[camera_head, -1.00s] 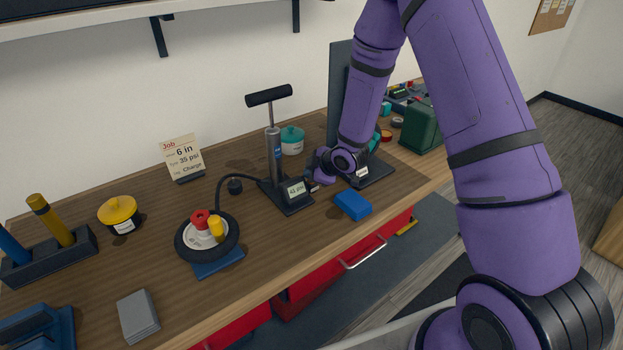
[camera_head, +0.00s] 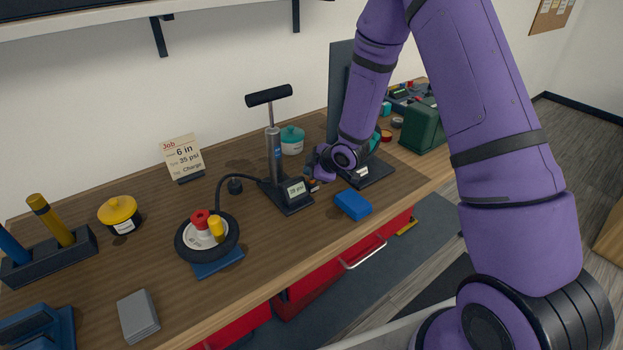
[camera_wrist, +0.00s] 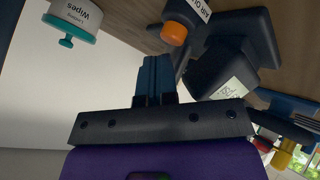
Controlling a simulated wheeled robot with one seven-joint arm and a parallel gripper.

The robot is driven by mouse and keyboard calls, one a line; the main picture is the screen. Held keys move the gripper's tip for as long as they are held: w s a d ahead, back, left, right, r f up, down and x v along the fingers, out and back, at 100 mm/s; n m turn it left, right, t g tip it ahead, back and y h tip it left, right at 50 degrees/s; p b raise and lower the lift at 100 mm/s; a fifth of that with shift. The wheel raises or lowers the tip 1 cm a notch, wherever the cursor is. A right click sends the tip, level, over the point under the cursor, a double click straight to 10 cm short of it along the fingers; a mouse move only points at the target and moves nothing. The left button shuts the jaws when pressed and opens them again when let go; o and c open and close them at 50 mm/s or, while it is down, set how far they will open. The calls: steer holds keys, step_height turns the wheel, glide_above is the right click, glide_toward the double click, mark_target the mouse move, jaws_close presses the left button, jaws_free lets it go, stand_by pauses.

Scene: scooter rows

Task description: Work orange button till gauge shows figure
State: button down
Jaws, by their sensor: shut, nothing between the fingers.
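The orange button (camera_wrist: 174,33) tops a dark cylinder labelled "AIR OUT" in the wrist view. My gripper (camera_wrist: 155,68) is shut and empty, its fingertips close to the button and apart from it in the picture. In the head view my gripper (camera_head: 314,179) is just right of the pump (camera_head: 275,155). The gauge (camera_head: 296,188) sits on the pump's base and seems to read about 39 psi, though the digits are small. The gauge's pale face (camera_wrist: 235,88) shows tilted in the wrist view. The job card (camera_head: 183,157) reads 6 in, 35 psi.
A hose runs from the pump to a small wheel (camera_head: 183,243) on a blue stand. A blue block (camera_head: 353,205) lies in front of the gripper. A teal-lidded wipes tub (camera_head: 292,141) stands behind the pump, and a dark upright panel (camera_head: 340,95) stands behind the arm.

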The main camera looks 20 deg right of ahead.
steer(key=shift+r, duration=0.4)
steer(key=shift+r, duration=2.5)
